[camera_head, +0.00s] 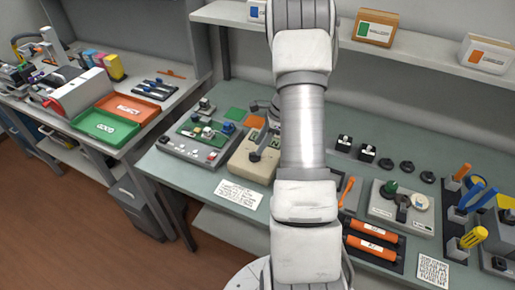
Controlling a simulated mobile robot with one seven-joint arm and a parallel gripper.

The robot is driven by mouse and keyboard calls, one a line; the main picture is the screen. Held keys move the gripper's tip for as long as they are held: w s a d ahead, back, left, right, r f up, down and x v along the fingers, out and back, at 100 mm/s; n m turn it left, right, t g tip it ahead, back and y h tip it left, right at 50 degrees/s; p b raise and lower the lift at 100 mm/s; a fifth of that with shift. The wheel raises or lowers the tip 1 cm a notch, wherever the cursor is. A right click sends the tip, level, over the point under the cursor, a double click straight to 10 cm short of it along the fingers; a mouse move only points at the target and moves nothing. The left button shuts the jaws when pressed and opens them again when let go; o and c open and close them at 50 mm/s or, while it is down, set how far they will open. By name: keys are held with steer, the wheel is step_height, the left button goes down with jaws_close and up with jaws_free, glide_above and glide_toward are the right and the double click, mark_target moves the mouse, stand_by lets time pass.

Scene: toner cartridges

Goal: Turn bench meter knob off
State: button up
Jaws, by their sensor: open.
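A beige bench device (239,162), which looks like the bench meter, sits on the green bench left of my arm. Small green-and-white panels show on it, and its right part is hidden behind my arm. I cannot make out its knob clearly. My gripper (263,132) shows in part as dark grey fingers beside my arm, over this device. Its fingers look spread, with nothing seen between them. I cannot tell whether a fingertip touches the device.
A grey control box (195,145) stands left of the device. A paper note (238,195) lies in front. To the right are orange cartridges (372,245), a grey fixture (405,212) and a tool holder (457,247). A shelf (410,57) with boxes runs behind.

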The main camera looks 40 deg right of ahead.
steer(key=shift+x, duration=1.4)
jaws_close()
